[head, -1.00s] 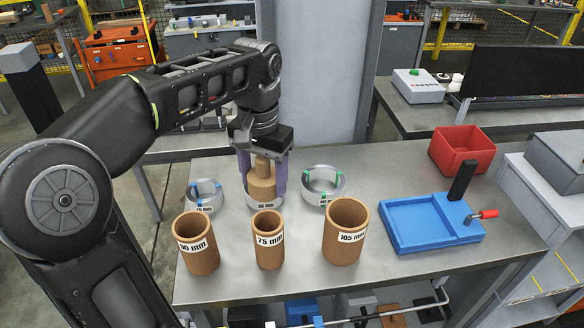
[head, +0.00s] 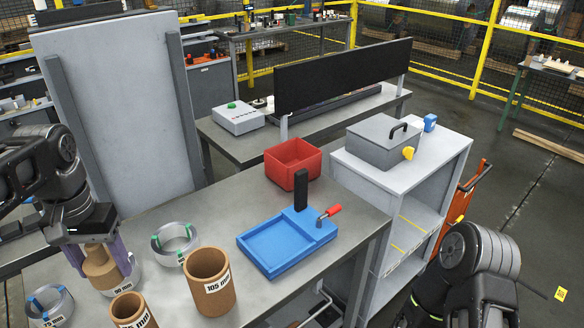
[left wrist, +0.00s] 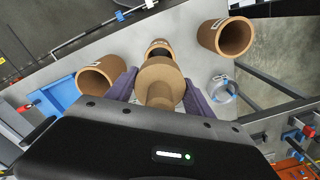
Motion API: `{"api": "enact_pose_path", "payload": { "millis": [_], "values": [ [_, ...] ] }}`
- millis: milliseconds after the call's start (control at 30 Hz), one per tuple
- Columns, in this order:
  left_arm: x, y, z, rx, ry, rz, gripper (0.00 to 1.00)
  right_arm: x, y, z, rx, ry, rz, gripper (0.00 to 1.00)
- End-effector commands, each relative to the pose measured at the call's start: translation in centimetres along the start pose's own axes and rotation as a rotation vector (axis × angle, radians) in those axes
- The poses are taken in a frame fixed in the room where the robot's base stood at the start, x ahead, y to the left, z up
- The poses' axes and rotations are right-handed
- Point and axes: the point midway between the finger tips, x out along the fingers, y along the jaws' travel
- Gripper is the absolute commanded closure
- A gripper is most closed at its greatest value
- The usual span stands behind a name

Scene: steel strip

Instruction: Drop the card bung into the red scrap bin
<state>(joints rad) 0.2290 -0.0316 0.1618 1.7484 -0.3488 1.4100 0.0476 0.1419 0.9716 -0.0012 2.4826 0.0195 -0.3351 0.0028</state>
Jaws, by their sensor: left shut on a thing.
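The bung also shows between the fingers in the left wrist view (left wrist: 159,82). The red scrap bin (head: 293,164) stands open and looks empty at the table's back edge, right of the gripper. My right arm shows at lower right; its fingers are not visible.
A blue tray (head: 274,246) with a black post and red-handled clamp lies in front of the bin. Card tubes (head: 209,282) stand along the table's front. Another steel ring (head: 175,243) lies between the gripper and the tray. A grey cabinet (head: 397,166) stands right of the bin.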

Motion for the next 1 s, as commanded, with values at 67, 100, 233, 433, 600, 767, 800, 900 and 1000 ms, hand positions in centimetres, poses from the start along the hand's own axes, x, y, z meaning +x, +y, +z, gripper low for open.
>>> {"api": "enact_pose_path", "payload": {
  "millis": [67,100,233,433,600,767,800,900,1000],
  "values": [
    [0.0,0.0,0.0,0.0,0.0,0.0,0.79,0.0,0.0,0.0,0.0,0.0,0.0,0.64],
    [0.0,0.0,0.0,0.0,0.0,0.0,0.79,0.0,0.0,0.0,0.0,0.0,0.0,0.64],
    [1.2,0.0,0.0,0.0,0.0,0.0,0.79,1.1,0.3,-0.1,-0.001,0.002,-0.002,0.64],
    [4.3,0.0,0.0,0.0,0.0,0.0,0.79,4.0,1.0,-0.3,-0.006,0.013,-0.011,0.64],
    [4.3,0.0,0.0,0.0,0.001,0.0,0.79,3.9,0.8,-0.3,-0.008,0.015,-0.014,0.64],
    [4.2,0.0,0.0,0.0,0.0,0.0,0.79,3.8,0.8,-0.3,-0.008,0.015,-0.014,0.64],
    [4.2,0.0,0.0,0.0,0.0,0.0,0.79,3.8,0.8,-0.3,-0.008,0.015,-0.014,0.64],
    [4.2,0.0,0.0,0.0,0.0,0.0,0.79,3.8,0.8,-0.3,-0.008,0.015,-0.014,0.64],
    [4.2,0.0,0.0,0.0,0.0,0.0,0.79,3.9,0.8,-0.3,-0.008,0.014,-0.014,0.64]
  ]
}}
